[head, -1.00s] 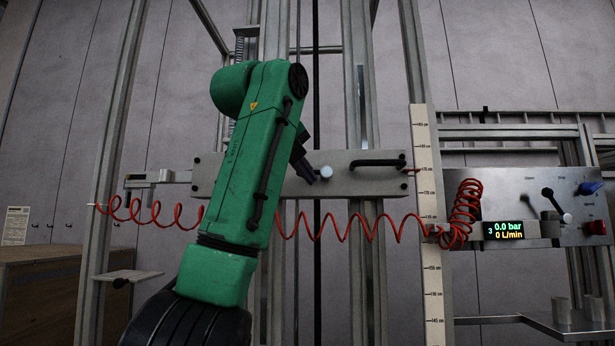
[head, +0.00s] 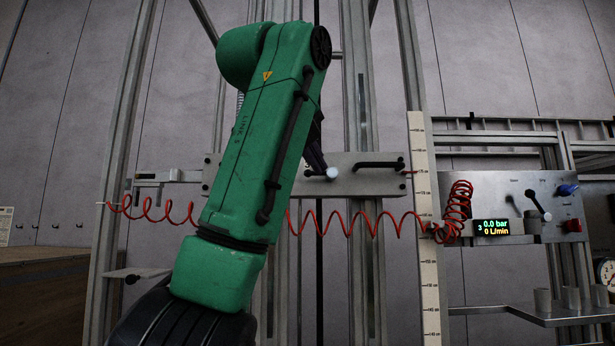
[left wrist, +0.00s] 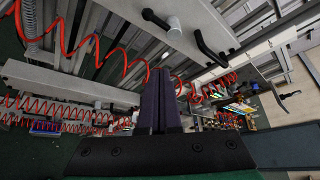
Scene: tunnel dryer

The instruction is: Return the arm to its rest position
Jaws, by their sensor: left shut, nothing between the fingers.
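My left arm is green and rises through the middle of the head view, covering part of the frame behind it. My left gripper (head: 317,158) shows only partly at the right side of this arm, as dark fingers near the white-tipped knob on the grey crosspiece (head: 362,182). In the left wrist view the two dark purple fingers (left wrist: 160,100) lie together, shut and empty. I cannot tell from the head view how far the fingers are from the knob. My right gripper is not in view.
A red coiled hose (head: 380,228) runs across the frame to the right. A small shelf (head: 590,315) carries grey cups.

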